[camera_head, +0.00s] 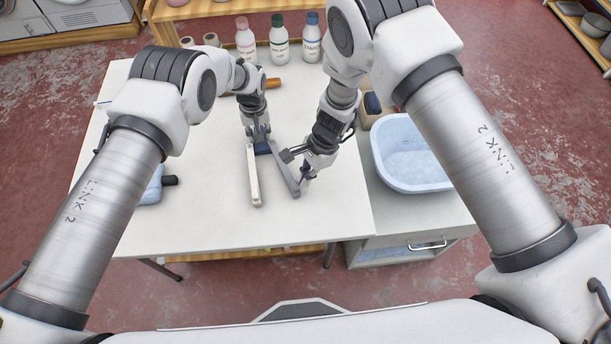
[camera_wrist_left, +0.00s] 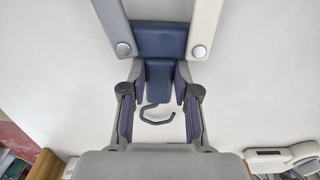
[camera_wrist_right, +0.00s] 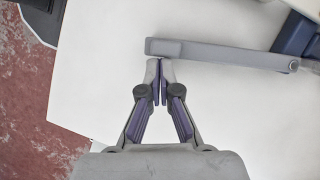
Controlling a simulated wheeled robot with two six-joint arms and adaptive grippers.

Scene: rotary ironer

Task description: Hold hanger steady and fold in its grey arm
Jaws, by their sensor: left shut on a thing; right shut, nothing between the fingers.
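The folding hanger has a blue hub (camera_head: 262,148), a grey arm (camera_head: 286,174) and a cream arm (camera_head: 253,178); both arms point towards me over the white table. My left gripper (camera_wrist_left: 160,75) is shut on the hub's blue neck (camera_wrist_left: 160,76), with the dark hook (camera_wrist_left: 156,114) showing between its fingers. In the left wrist view, the grey arm is left of the hub and the cream arm right. My right gripper (camera_wrist_right: 160,64) is shut and empty. Its tips are at the edge of the grey arm (camera_wrist_right: 215,54), near its free end; contact is unclear.
Several bottles (camera_head: 280,50) stand at the table's back edge. A blue basin (camera_head: 408,155) is to the right, with a dark-topped block (camera_head: 373,105) near it. A light-blue item with a black end (camera_head: 155,187) lies at the left. The table front (camera_head: 220,228) is clear.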

